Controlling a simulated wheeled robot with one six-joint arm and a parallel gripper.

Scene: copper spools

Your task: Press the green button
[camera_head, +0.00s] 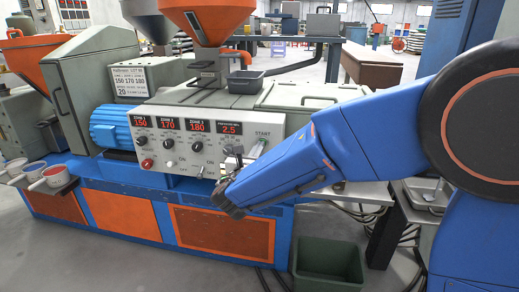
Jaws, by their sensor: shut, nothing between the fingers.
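The control panel (190,128) is on the front of the grey machine. A START label is at its right end, and a small greenish button (259,148) shows below it. My blue arm reaches in from the right. My gripper (232,158), dark and small, is in front of the panel's right part, just left of the START button in the picture. It is shut and empty. It covers part of the panel's lower right. I cannot tell whether it touches the panel.
The panel has several red displays, knobs and a red button (147,163) at left. An orange hopper (208,20) stands above. A blue motor (118,127) and pots (52,177) are at left. A dark green bin (328,265) is on the floor below my arm.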

